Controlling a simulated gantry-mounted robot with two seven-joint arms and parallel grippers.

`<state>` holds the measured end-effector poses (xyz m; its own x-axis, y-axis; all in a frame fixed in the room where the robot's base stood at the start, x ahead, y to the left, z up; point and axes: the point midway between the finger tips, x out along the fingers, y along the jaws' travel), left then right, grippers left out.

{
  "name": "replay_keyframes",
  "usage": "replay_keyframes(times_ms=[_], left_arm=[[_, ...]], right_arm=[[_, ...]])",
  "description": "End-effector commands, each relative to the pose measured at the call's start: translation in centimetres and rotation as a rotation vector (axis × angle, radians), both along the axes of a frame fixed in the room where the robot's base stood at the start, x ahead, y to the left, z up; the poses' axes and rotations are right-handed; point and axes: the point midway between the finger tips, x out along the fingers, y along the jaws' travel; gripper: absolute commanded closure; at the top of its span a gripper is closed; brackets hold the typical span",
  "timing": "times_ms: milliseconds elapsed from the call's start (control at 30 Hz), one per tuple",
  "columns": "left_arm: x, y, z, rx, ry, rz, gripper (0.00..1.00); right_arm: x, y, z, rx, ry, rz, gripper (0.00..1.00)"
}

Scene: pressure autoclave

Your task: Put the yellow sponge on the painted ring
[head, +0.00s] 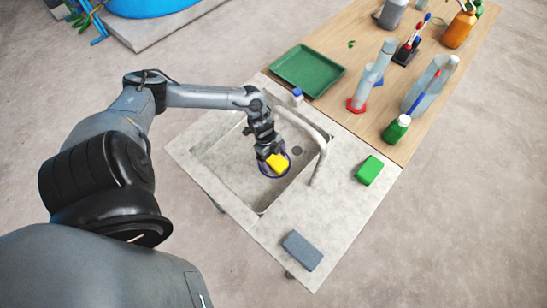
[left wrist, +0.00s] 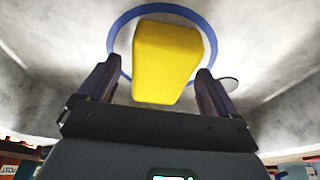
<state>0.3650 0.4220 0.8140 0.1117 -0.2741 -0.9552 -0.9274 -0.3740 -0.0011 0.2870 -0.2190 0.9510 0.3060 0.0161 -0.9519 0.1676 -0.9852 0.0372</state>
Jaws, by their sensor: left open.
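The yellow sponge (head: 278,162) is in the sink basin, over the blue painted ring (head: 264,173). In the left wrist view the sponge (left wrist: 167,60) lies across the middle of the ring (left wrist: 124,18), and its near end hides part of it. My left gripper (head: 270,153) points down into the basin, just above the sponge. Its two dark fingers stand open on either side of the sponge, with a gap at each side. Whether the sponge lies flat on the basin floor is hard to tell. My right gripper is not in view.
The sink (head: 225,165) has a curved tap (head: 322,160) on its right and a drain (head: 297,151) near the ring. A green sponge (head: 369,170) and a grey-blue block (head: 302,250) lie on the counter. A green tray (head: 308,70) and several bottles stand on the wooden table.

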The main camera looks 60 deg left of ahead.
Motion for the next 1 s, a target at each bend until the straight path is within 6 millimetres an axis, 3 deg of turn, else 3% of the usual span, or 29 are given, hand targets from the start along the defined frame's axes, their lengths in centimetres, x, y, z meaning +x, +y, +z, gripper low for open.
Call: replay_keyframes(times_ms=[167,700,1000], left_arm=[[-0.1,0.5,1.5,0.003,-0.002,-0.001,0.08],[-1.2,3.0,10.0,0.004,0.0,-0.001,0.08],[-1.3,3.3,11.6,0.001,0.0,0.0,0.08]], right_arm=[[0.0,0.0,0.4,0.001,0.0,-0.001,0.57],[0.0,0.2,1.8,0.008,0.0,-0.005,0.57],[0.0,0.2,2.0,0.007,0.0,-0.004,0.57]])
